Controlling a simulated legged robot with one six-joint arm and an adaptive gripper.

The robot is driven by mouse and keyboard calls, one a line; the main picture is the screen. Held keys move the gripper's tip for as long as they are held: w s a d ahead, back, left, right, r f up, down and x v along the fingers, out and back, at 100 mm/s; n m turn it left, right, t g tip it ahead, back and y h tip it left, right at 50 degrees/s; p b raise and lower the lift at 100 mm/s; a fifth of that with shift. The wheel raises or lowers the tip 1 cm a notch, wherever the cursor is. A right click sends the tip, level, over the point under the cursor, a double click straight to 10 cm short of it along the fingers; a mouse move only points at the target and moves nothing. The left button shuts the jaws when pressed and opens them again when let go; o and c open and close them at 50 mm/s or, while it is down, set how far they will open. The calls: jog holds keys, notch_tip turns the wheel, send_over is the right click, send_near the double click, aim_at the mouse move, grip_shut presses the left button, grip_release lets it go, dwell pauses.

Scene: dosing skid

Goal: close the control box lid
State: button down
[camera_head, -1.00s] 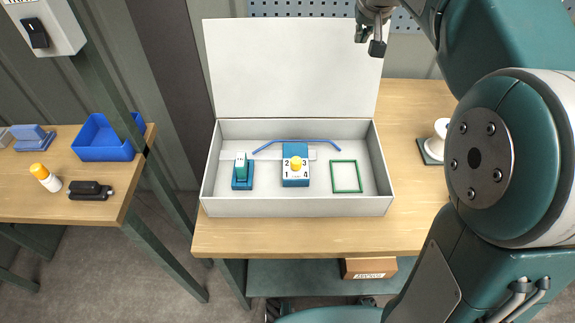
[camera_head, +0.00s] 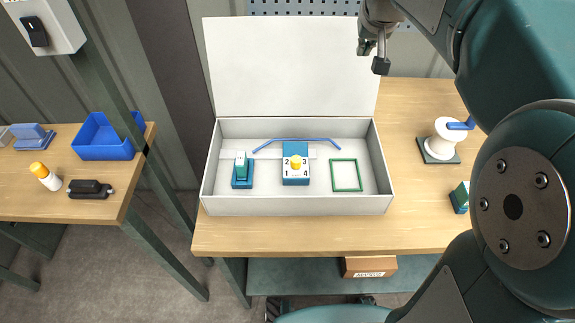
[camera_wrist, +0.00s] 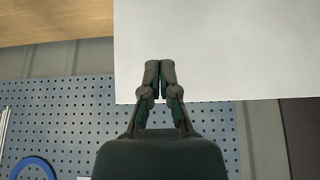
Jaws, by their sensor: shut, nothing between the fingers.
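The control box (camera_head: 290,205) is a shallow white open box on the wooden workbench. Its white lid (camera_head: 290,65) stands upright along the back edge, wide open. Inside the box are a teal rocker switch (camera_head: 242,172), a teal block with a yellow knob (camera_head: 295,165), a green square frame (camera_head: 346,175) and a blue bent wire (camera_head: 297,142). My gripper (camera_head: 379,58) is at the lid's upper right corner. In the wrist view my gripper (camera_wrist: 160,66) is shut and empty, its fingertips overlapping the lid's edge (camera_wrist: 220,60); contact cannot be told.
A white spool with a blue handle (camera_head: 447,137) and a green block (camera_head: 460,197) stand on the bench right of the box. A pegboard (camera_wrist: 50,110) is behind the lid. A side table at left holds a blue bin (camera_head: 100,138). A cardboard box (camera_head: 368,267) sits below.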

jog(key=shift+s+f, duration=0.2)
jog(key=shift+s, duration=0.3)
jog(key=s, duration=0.1)
jog(key=s+f, duration=0.1)
jog(key=shift+s+f, duration=0.2)
jog(key=shift+s, duration=0.2)
dwell(0.3)
jog(key=s+f, duration=0.1)
jog(key=s, duration=0.1)
jog(key=shift+s+f, duration=0.35)
jog(key=shift+s, duration=0.1)
jog(key=shift+s+f, duration=1.05)
jog(key=shift+s, duration=0.1)
